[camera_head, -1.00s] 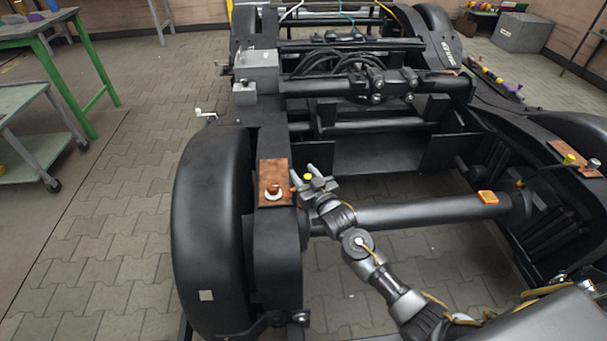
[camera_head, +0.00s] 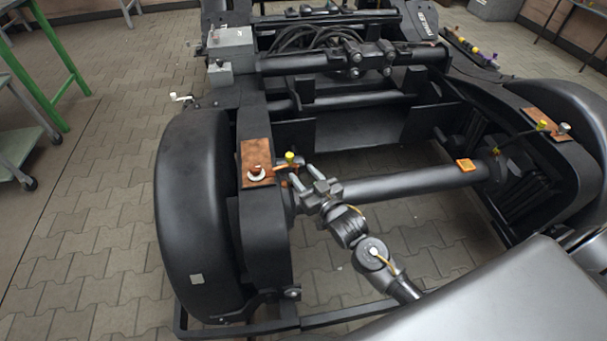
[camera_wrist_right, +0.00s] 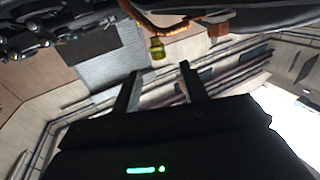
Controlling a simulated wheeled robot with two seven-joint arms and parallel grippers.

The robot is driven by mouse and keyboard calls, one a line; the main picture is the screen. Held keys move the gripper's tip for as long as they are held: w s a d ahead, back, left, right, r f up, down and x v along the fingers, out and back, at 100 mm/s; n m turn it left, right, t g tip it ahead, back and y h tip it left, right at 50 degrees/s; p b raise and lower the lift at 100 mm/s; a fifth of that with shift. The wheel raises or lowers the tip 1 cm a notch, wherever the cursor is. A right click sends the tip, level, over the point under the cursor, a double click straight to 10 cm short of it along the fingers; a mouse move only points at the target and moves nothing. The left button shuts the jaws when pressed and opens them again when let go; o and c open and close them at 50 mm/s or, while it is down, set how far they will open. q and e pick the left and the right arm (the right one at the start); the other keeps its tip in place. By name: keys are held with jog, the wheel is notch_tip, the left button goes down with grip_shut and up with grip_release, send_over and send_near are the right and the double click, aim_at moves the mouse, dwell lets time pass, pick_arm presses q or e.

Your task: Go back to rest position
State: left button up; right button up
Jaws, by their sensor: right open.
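My right gripper (camera_head: 303,175) is open and empty, over the bogie's axle tube near its left end. Its two grey fingers point up and left. A yellow-capped part (camera_head: 290,157) with an orange-brown stem stands just beyond the fingertips, apart from them, beside the copper plate (camera_head: 256,163) on the bogie's left side beam. In the right wrist view the open fingers (camera_wrist_right: 160,72) have nothing between them, and the yellow cap (camera_wrist_right: 157,48) shows past them. My left gripper is not in view.
The black tram bogie (camera_head: 205,220) fills the middle. A white ring-like part (camera_head: 256,174) sits on the copper plate. An orange block (camera_head: 466,165) lies on the axle tube. A second copper plate (camera_head: 548,124) is at right. Paved floor (camera_head: 90,220) is clear at left.

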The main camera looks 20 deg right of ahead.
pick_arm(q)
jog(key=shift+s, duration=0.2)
